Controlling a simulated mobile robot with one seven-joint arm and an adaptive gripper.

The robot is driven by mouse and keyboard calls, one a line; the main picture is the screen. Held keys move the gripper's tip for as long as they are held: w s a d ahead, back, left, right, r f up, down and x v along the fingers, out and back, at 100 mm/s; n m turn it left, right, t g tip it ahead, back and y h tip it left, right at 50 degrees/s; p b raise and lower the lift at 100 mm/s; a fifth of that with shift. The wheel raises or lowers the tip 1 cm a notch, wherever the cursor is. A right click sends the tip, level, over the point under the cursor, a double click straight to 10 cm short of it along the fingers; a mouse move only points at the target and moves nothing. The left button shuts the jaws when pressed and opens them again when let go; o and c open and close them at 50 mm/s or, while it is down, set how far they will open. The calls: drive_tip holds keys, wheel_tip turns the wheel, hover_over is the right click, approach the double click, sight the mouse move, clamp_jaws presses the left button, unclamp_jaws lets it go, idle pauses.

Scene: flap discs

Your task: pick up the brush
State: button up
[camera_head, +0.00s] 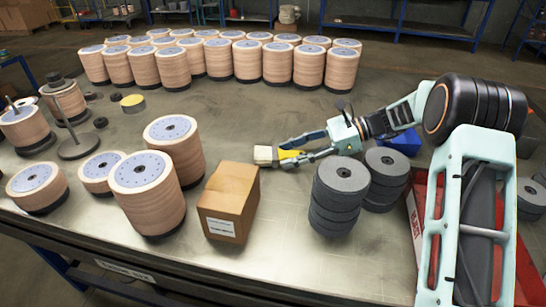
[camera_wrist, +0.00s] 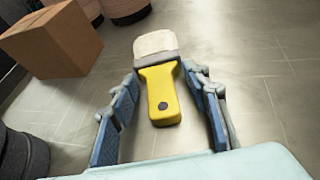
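The brush (camera_head: 264,155) lies on the metal table in the head view, with its pale bristles pointing left and its yellow handle partly hidden by my gripper (camera_head: 303,147). In the wrist view the brush (camera_wrist: 160,88) shows whole, with cream bristles away from me and the yellow handle towards me. My gripper (camera_wrist: 162,82) is open there, with one blue-padded finger on each side of the handle. Gaps show between the fingers and the handle, most clearly near the handle's end. I cannot tell the exact height of the fingers above the table.
A cardboard box (camera_head: 228,203) stands left of the brush. Stacks of dark discs (camera_head: 340,195) stand near front right, beside a red crate (camera_head: 420,222). Wood-coloured disc stacks (camera_head: 147,198) stand at left and in rows along the back. The table behind the brush is clear.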

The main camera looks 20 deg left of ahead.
clamp_jaws()
